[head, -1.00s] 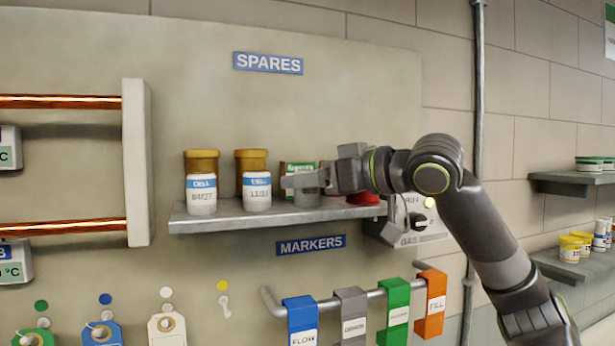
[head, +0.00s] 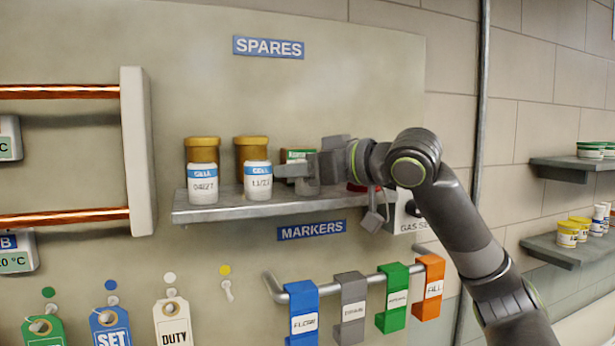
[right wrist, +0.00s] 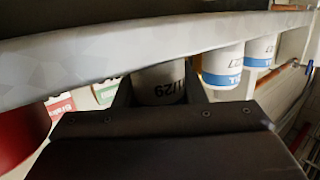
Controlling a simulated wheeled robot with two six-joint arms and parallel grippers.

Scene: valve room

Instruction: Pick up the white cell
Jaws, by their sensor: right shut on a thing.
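My right gripper (head: 297,172) reaches in from the right over the spares shelf, beside the second white cell. Two other white cells with blue bands, the left one (head: 203,184) and the middle one (head: 258,181), stand on the shelf. My left gripper is not in view.
The grey shelf (head: 225,211) also holds two amber jars (head: 202,149) at the back and a green-and-white box (head: 297,155) behind my gripper. A red thing (right wrist: 18,135) is close by in the wrist view. Coloured markers hang on a rail (head: 330,287) below.

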